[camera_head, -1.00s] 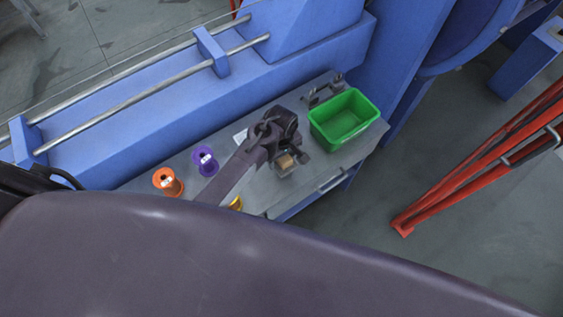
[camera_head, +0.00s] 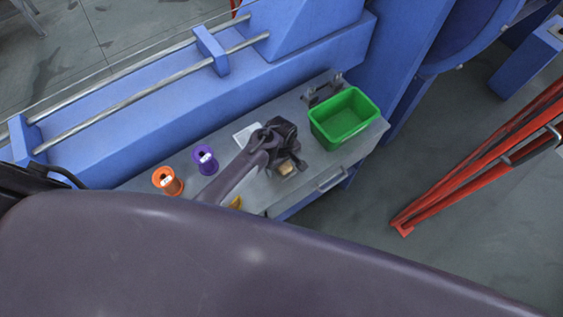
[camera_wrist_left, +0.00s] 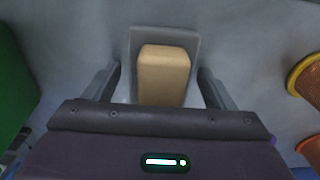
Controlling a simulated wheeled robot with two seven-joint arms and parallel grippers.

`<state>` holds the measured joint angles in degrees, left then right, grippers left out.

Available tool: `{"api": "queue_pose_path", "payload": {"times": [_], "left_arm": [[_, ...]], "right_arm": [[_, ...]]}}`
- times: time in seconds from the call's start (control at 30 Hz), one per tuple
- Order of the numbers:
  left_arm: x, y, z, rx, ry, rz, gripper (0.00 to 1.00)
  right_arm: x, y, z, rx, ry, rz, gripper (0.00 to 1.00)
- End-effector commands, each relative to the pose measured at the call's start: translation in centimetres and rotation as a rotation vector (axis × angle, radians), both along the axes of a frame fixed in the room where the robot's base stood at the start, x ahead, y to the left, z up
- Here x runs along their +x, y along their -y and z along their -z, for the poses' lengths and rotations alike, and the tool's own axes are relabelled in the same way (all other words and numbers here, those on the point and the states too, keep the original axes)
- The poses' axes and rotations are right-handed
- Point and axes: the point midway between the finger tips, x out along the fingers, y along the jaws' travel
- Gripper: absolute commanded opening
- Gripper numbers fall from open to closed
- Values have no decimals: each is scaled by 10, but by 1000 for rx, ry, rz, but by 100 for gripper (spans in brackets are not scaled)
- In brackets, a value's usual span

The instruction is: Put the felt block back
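The felt block (camera_head: 287,169) is a small tan block at the front of the grey bench. In the left wrist view the block (camera_wrist_left: 164,75) sits over a grey rectangular holder (camera_wrist_left: 165,34), whose rim shows around it. I cannot tell how deep it sits. My left gripper (camera_head: 285,160) is low over the block. In the left wrist view its two fingers (camera_wrist_left: 160,85) stand apart on both sides of the block, with gaps visible, so it is open. The gripper body hides the block's near end. My right gripper is not in view.
A green bin (camera_head: 344,119) stands to the right on the bench (camera_head: 225,170). A purple spool (camera_head: 205,160), an orange spool (camera_head: 167,181) and a partly hidden yellow spool (camera_head: 236,202) are to the left. A white sheet (camera_head: 247,132) lies behind. Blue machine walls back the bench.

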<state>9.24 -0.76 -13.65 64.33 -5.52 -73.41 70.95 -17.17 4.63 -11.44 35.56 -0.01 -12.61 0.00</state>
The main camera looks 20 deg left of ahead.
Motion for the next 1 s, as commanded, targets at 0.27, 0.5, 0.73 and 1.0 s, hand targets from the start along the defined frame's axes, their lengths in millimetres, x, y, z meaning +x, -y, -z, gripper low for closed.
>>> {"api": "queue_pose_path", "payload": {"times": [0.27,0.5,0.73,1.0], "left_arm": [[0,0,-1,0,0,0,80],[0,0,-25,-1,3,0,80],[1,0,-74,-2,4,-1,80],[0,0,-115,-1,1,-1,80]], "right_arm": [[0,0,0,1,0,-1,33],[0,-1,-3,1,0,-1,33],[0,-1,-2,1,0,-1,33],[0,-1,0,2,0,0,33]]}}
